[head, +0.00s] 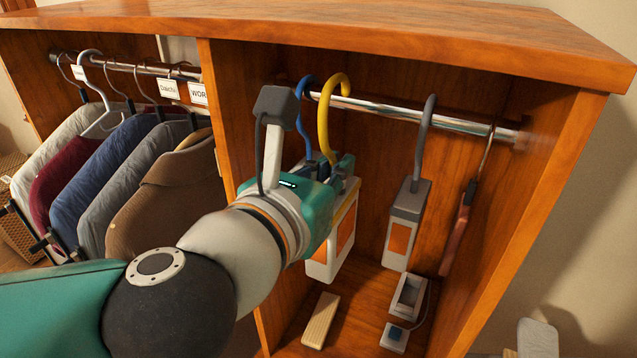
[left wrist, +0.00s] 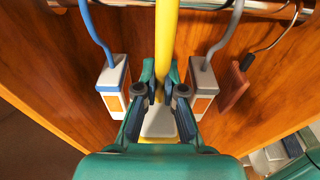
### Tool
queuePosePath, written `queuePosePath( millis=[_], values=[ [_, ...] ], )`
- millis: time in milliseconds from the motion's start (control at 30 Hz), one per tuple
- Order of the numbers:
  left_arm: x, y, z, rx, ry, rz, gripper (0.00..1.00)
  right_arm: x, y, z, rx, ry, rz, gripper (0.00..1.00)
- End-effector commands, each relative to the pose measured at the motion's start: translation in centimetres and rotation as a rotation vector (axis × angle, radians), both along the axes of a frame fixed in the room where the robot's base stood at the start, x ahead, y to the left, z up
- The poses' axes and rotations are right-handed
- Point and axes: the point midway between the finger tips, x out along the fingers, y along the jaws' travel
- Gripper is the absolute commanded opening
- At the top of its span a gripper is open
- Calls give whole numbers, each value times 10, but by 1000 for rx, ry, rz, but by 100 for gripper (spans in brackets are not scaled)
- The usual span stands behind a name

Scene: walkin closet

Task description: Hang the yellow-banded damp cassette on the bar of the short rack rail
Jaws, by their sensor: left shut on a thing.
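The yellow-banded cassette (head: 345,222) hangs upright from my left gripper (head: 335,168), with a white body, orange panel and yellow band. Its yellow hook (head: 323,118) rises to the short rack rail (head: 425,117) and its curved top is at bar height; I cannot tell if it rests on the bar. In the left wrist view, my left gripper (left wrist: 158,92) is shut around the base of the yellow hook (left wrist: 166,35), and the cassette body (left wrist: 158,122) shows partly below. The hook's top is out of that view. My right gripper is not in view.
A blue-hooked cassette (left wrist: 113,85) hangs close on the left, a grey-hooked one (head: 405,220) on the right. A reddish hanging item (head: 458,235) is farther right. Below are a wooden block (head: 321,320) and small grey box (head: 408,297). A wooden divider (head: 228,120) separates hanging clothes (head: 95,170).

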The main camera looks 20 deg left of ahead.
Motion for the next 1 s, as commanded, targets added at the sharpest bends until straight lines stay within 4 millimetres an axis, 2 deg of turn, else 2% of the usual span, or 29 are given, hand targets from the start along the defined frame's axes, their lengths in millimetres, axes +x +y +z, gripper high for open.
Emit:
queuePosePath(
  millis=[900, 1000],
  values=[
    [92, -2, 0, 2, 1, 4, 0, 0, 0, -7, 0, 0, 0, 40],
    [91, -2, -15, 0, -1, 2, 0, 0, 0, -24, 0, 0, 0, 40]
  ],
)
